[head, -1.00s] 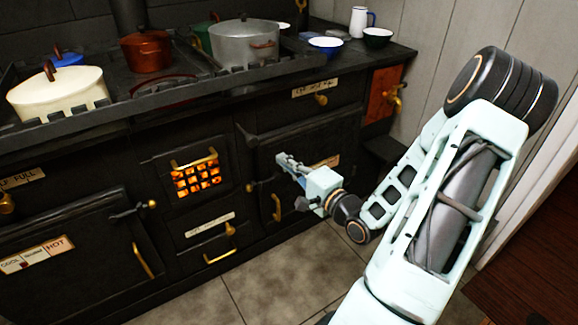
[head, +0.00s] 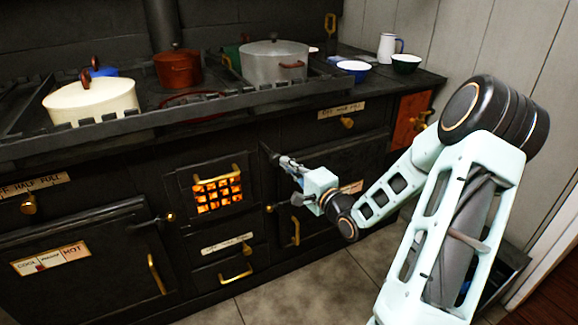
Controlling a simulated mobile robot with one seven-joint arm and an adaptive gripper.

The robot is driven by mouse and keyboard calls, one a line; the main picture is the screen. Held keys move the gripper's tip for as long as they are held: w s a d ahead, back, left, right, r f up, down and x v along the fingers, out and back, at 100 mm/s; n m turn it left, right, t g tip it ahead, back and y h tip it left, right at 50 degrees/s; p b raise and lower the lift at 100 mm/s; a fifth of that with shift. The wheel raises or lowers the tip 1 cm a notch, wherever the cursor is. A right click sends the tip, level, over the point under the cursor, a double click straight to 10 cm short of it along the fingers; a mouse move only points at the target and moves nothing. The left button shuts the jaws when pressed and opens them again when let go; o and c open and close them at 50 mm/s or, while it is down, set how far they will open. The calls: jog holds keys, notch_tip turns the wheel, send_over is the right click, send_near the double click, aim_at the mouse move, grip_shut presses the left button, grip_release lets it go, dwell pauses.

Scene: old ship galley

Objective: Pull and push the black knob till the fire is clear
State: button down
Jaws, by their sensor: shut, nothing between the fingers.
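The black knob (head: 267,151) is a small dark handle on the stove front, right of the fire grate and near the top left corner of the right oven door. My gripper (head: 284,160) is shut and empty, its fingertips just right of the knob. I cannot tell whether they touch it. The fire (head: 218,194) glows orange behind a small barred grate with a brass handle above it. The bars show clearly against the glow.
A cream pot (head: 92,102), a red-brown pot (head: 177,70) and a grey pot (head: 273,62) stand on the stove top behind its rail. Oven doors with brass handles flank the grate. The tiled floor (head: 290,290) in front is clear.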

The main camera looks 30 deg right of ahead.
jog(key=w+p, duration=0.1)
jog(key=w, duration=0.6)
jog(key=shift+w+a, duration=0.15)
jog(key=shift+w, duration=0.05)
jog(key=shift+r, duration=0.15)
